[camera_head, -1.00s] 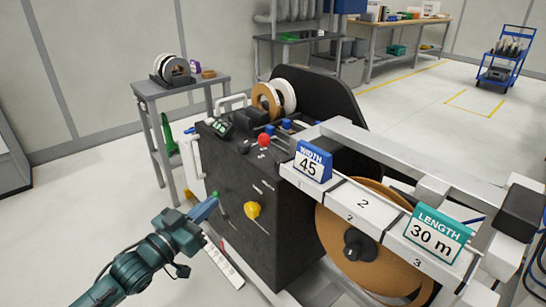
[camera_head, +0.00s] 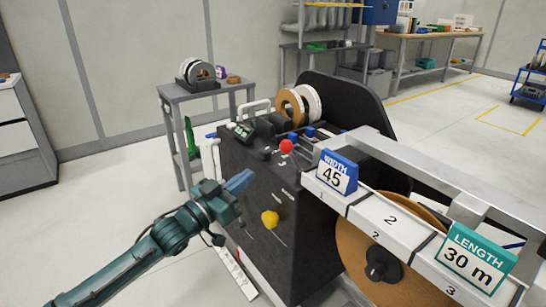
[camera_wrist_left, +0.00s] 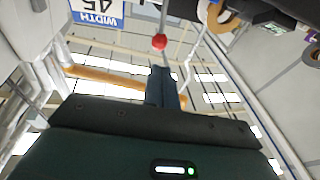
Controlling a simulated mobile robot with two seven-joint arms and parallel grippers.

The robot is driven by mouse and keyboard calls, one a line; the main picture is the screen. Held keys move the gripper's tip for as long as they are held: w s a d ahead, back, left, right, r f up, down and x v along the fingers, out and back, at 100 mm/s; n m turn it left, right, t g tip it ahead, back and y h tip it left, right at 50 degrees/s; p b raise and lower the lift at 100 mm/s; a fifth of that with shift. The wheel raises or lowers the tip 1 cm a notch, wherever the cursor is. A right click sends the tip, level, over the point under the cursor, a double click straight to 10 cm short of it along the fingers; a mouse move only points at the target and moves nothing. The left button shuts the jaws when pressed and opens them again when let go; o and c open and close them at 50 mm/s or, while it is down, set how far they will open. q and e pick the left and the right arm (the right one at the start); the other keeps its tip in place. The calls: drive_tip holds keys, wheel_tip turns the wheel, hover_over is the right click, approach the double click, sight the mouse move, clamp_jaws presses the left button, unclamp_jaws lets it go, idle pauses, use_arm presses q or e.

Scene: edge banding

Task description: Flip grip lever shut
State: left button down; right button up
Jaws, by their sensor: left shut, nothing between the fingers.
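The black edge-banding machine (camera_head: 262,180) stands in the middle of the head view. Its front carries a yellow knob (camera_head: 270,219), and a red ball knob (camera_head: 286,146) sits near its top. In the left wrist view a red ball (camera_wrist_left: 159,42) on a thin rod shows just beyond my fingertips. I cannot tell which part is the grip lever. My left gripper (camera_head: 240,180) is shut and empty, in front of the machine's face, above and left of the yellow knob. It hides part of the panel. Its closed fingers (camera_wrist_left: 162,85) also show in the wrist view. My right gripper is out of view.
The blue WIDTH 45 sign (camera_head: 337,172) and green LENGTH 30 m sign (camera_head: 476,257) stand on the white rail (camera_head: 392,222). A large brown roll (camera_head: 360,255) hangs below. A grey side table (camera_head: 190,92) stands behind.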

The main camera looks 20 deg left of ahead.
sight(282, 149)
use_arm(q)
drive_tip(key=x, duration=1)
drive_tip(key=shift+d+r, duration=0.1)
drive_tip(key=shift+r, duration=0.1)
